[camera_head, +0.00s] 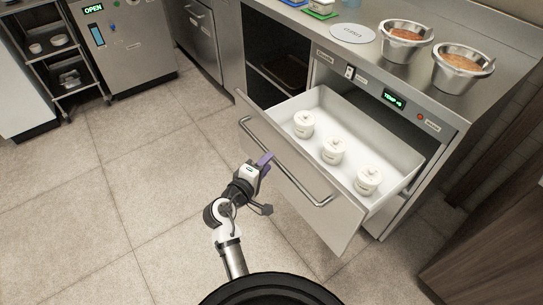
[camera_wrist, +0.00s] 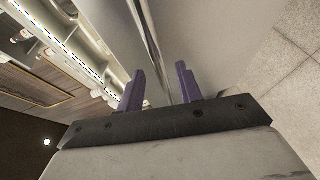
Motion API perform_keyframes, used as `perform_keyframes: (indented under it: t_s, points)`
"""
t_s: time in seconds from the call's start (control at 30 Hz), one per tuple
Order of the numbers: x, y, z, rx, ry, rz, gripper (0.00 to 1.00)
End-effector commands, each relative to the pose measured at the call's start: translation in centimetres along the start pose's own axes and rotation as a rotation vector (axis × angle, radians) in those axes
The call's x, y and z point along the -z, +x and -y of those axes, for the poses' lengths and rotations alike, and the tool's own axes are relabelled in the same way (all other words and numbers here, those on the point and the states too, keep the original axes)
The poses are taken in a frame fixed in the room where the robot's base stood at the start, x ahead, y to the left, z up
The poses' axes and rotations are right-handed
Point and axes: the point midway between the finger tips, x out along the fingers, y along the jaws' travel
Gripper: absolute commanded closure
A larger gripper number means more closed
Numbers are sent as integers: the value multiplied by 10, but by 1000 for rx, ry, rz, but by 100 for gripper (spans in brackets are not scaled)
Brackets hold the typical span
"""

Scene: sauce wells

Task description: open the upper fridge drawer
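The upper fridge drawer (camera_head: 330,222) is pulled out in the head view, under the counter and its green-lit display. Its long bar handle (camera_head: 300,181) runs across the front panel. Three white lidded pots stand in a row inside: one at left (camera_head: 304,124), one in the middle (camera_head: 333,150), one at right (camera_head: 368,180). My gripper (camera_head: 265,161) is at the drawer front, close to the handle's left half. In the wrist view its purple fingers (camera_wrist: 160,88) are spread apart, with a shiny bar, likely the handle, running up between them. Contact cannot be told.
Two pans of orange food, left (camera_head: 405,41) and right (camera_head: 463,68), stand on the counter beside a round white plate (camera_head: 352,33). A dark open compartment (camera_head: 278,72) is left of the drawer. Tiled floor (camera_head: 120,190) lies clear to the left.

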Motion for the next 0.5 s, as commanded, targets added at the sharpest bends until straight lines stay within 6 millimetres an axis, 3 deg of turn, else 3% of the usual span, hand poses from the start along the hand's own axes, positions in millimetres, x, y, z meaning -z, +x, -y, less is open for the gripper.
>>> perform_keyframes:
  t_s: [0.2, 0.5]
  points:
    - [0, 28, -1, 0, 0, 1, 64]
    - [0, 36, 0, 0, 0, 0, 64]
